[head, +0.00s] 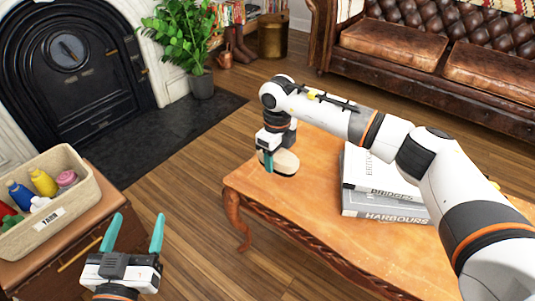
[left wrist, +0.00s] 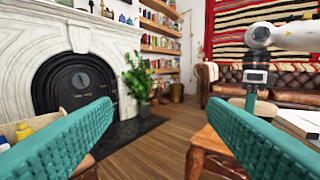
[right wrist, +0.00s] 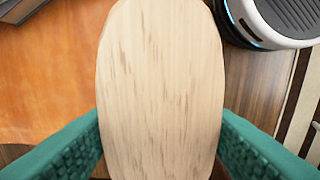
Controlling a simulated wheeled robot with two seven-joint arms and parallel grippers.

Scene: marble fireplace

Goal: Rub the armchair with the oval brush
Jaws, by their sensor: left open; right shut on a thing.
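The oval brush (head: 287,163) has a pale wooden back. My right gripper (head: 268,160) is shut on it and points down at the table's far left corner; I cannot tell whether the brush touches the top. In the right wrist view the brush's wooden back (right wrist: 160,85) stands between both green fingers. My left gripper (head: 139,217) is open and empty, beside the basket. No separate armchair shows; the brown leather tufted seat with several cushions (head: 395,45) at the back right looks like a sofa. It also shows in the left wrist view (left wrist: 285,92).
The wooden table (head: 300,215) carries stacked grey books (head: 385,205). A beige basket (head: 50,220) of bottles stands on a brown cabinet at left. A black fireplace (head: 75,60) and potted plant (head: 200,85) are behind. Bare floor lies between table and sofa.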

